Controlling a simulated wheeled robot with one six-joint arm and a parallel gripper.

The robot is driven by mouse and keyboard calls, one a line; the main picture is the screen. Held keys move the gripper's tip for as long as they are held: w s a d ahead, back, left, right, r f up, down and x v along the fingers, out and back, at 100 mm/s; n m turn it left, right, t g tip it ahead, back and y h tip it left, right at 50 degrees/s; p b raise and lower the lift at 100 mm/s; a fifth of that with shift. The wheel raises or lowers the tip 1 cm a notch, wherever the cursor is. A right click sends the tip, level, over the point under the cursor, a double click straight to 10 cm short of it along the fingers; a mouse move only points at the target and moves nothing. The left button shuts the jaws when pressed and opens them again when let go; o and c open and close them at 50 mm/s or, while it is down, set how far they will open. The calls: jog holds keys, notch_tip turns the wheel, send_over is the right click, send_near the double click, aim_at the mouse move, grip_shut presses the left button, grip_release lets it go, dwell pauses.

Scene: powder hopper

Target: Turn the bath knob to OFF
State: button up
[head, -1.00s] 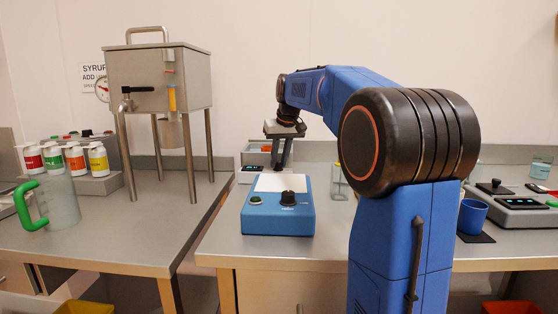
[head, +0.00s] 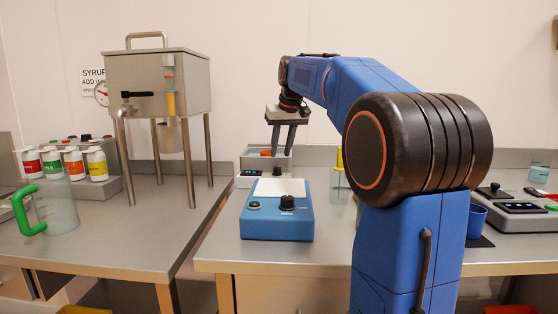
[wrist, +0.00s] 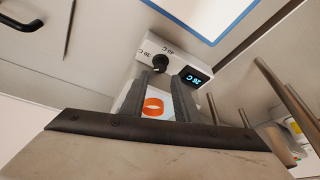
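The bath (head: 243,160) is a small grey unit on the right bench, behind a blue device. Its front has a lit display (head: 250,173) and a small black knob (head: 277,171). In the wrist view the bath front (wrist: 181,58) appears upside down, with the black knob (wrist: 160,62) and a display (wrist: 192,76) that seems to read 28 C. Labels like 30 C and 40 C sit by the knob; I cannot read an OFF mark. My gripper (head: 282,152) points down above the bath, fingers apart and empty. An orange ring-shaped thing (wrist: 153,105) shows between its fingers, beyond them.
The blue device (head: 277,222) with its own black knob stands in front of the bath. A steel hopper (head: 160,80) stands on the left bench with several bottles and a green-handled jug (head: 60,207). A clear vessel (head: 340,180) stands right of the bath.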

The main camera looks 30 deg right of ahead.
aim_at(277, 167)
jog(key=v, duration=1)
jog(key=shift+r, duration=0.4)
jog(key=shift+s, duration=0.15)
jog(key=shift+o, duration=1.4)
jog(key=w+a+m+g+h, duration=0.1)
jog(key=w+a+m+h, duration=0.1)
jog(key=a+m, duration=0.3)
jog(key=shift+m, duration=0.5)
jog(key=x, duration=0.6)
jog(key=d+x, duration=0.1)
jog(key=x, duration=1)
jog(key=shift+s+d+f, duration=0.2)
jog(key=shift+d, duration=0.1)
jog(key=shift+c, duration=0.6)
grip_shut()
